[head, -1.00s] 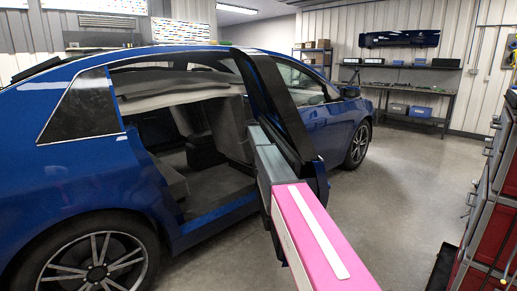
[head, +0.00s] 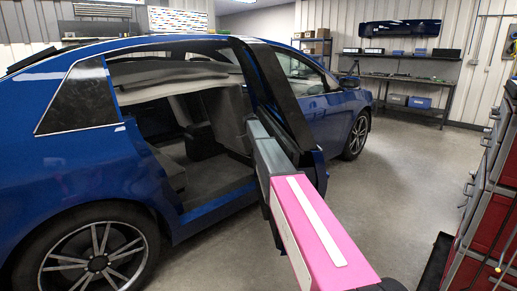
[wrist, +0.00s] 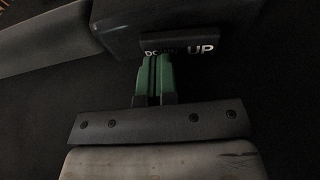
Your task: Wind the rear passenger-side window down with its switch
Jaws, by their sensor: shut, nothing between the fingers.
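In the wrist view a small dark switch (wrist: 203,49) on the door's inner panel carries white letters, "UP" on the right and a partly covered "DOWN" on the left. My gripper (wrist: 153,57) has green fingers pressed together, with nothing between them. Its tips are at the DOWN side and cover part of that word; I cannot tell whether they touch the switch. In the head view the open rear door (head: 284,90) stands nearly edge-on, so its window glass cannot be judged. My arm reaches along the door, and the gripper is hidden there.
The blue car (head: 75,165) stands on the left with its rear door opening exposed. A red tool cabinet (head: 490,215) is close on the right. A workbench with shelves (head: 410,85) stands at the back. The floor between car and cabinet is clear.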

